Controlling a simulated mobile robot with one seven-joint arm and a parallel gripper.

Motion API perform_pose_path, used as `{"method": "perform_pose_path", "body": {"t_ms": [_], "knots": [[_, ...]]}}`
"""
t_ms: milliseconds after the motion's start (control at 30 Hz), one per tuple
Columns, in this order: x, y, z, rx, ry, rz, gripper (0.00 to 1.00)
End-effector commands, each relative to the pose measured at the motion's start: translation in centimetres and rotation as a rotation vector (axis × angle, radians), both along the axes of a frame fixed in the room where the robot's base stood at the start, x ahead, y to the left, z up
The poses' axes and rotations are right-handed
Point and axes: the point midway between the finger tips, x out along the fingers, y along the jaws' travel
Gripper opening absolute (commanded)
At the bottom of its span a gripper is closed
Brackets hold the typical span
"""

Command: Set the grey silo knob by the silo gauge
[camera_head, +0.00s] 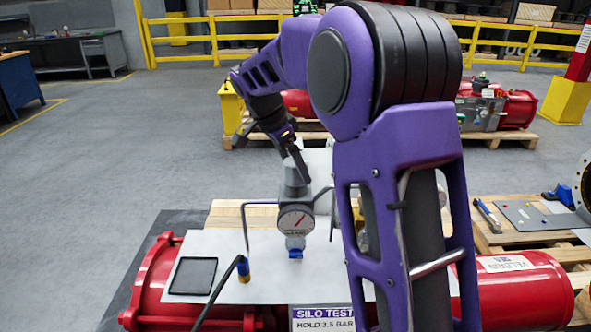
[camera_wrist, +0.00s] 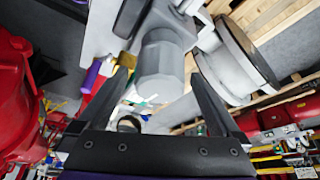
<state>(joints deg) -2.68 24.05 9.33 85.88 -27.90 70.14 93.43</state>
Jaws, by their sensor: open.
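The grey silo knob (camera_head: 293,184) stands on top of the silo gauge (camera_head: 296,220) in the head view. The gauge has a white round dial with a reddish needle pointing up and to the right; its numbers are too small to read. My gripper (camera_head: 302,172) is at the knob's upper part, coming down from the upper left. In the wrist view the faceted grey knob (camera_wrist: 161,58) lies between the two open fingers of my gripper (camera_wrist: 158,80), with a visible gap on each side. A round, dark-rimmed body (camera_wrist: 238,55), probably the gauge, is beside it.
A sign (camera_head: 322,318) below the gauge reads "SILO TEST HOLD 3.5 BAR". A bent grey pipe (camera_head: 243,222) and a black tray (camera_head: 193,276) are on the light plate (camera_head: 220,245). Red actuator bodies (camera_head: 152,290) flank it. My arm hides the area to the right.

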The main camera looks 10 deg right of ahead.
Motion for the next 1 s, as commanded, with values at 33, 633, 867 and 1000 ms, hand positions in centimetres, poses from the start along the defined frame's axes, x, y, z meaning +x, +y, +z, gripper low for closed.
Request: {"method": "perform_pose_path", "body": {"t_ms": [33,633,867,1000], "knots": [[0.04,-0.16,-0.46,0.000,0.000,0.000,1.00],[0.13,-0.39,-1.00,0.000,-0.001,0.001,0.62],[0.12,-0.39,-0.99,0.000,0.000,0.001,0.21],[0.12,-0.39,-0.99,0.000,0.000,0.004,0.17]]}}
